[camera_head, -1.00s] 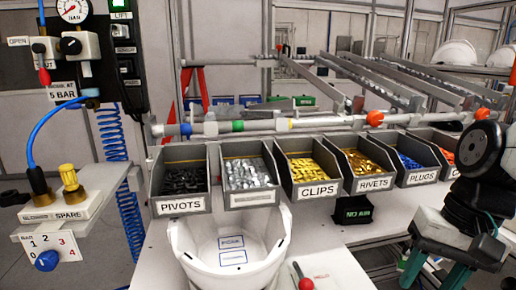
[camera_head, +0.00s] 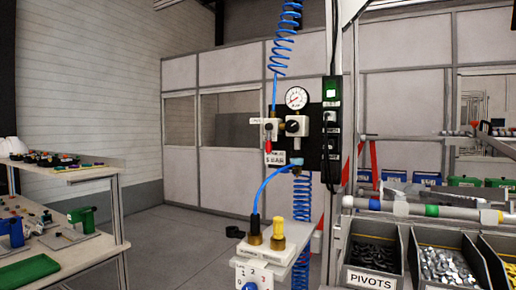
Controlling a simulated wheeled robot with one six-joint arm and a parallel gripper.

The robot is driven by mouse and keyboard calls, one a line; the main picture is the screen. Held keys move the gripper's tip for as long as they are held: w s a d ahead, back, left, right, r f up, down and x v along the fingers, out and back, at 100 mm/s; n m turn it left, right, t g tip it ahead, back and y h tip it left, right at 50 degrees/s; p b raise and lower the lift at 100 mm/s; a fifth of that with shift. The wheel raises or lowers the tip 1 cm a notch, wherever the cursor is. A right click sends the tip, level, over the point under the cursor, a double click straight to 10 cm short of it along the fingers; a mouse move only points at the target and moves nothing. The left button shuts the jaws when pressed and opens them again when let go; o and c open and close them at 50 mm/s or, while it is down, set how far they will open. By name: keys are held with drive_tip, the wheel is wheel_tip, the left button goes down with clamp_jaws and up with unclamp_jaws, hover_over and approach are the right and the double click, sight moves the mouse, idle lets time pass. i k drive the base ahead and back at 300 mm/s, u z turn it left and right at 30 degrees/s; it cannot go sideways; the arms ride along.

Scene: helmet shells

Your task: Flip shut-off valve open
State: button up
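A post with coiled blue hoses (camera_head: 302,205) carries the panel. A bench with parts bins (camera_head: 373,280) is at lower right. A shelf unit (camera_head: 85,172) stands left.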

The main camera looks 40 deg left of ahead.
sight(269, 127)
drive_tip(key=z, duration=0.1)
drive_tip(key=k, duration=0.25)
drive_tip(key=u, duration=0.65)
drive_tip(key=i, duration=0.25)
drive_tip(key=u, duration=0.2)
drive_tip(key=k, duration=1.35)
drive_tip(key=i, duration=0.55)
drive_tip(key=u, duration=0.75)
drive_tip(key=i, duration=1.1)
drive_tip(key=z, duration=0.4)
